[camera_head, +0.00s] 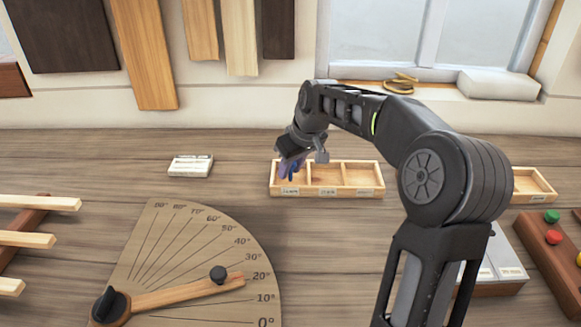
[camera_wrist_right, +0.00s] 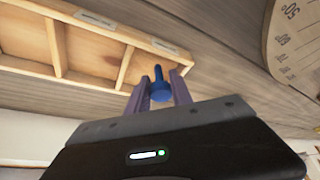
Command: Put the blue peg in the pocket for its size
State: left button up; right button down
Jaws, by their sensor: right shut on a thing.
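My right gripper (camera_head: 292,168) reaches over the left end of a wooden tray (camera_head: 372,192) with three pockets and small labels on its front wall. It is shut on the blue peg (camera_wrist_right: 160,88), which shows between its purple fingers in the right wrist view. The peg has a wide round head and a thinner shaft. In the head view the fingers cover part of the left pocket; how high the peg is above it I cannot tell. The tray also shows in the right wrist view (camera_wrist_right: 130,34). The label sizes are too small to read surely. My left gripper is not in view.
A protractor board (camera_head: 180,250) with a wooden pointer lies in front. A white labelled block (camera_head: 190,166) is left of the tray. Another wooden tray (camera_head: 535,186) and a rack with coloured pegs (camera_head: 560,262) stand at the right. Wooden slats (camera_head: 35,204) lie at far left.

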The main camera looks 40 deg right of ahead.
jog(key=shift+f+b, duration=0.4)
jog(key=shift+f, duration=0.25)
jog(key=c, duration=1.1)
grip_release()
jog(key=shift+c, duration=0.2)
jog(key=shift+r+p, duration=0.4)
jog(key=shift+r, duration=0.05)
jog(key=v, duration=1.2)
jog(key=shift+r, duration=0.3)
jog(key=shift+f, duration=0.1)
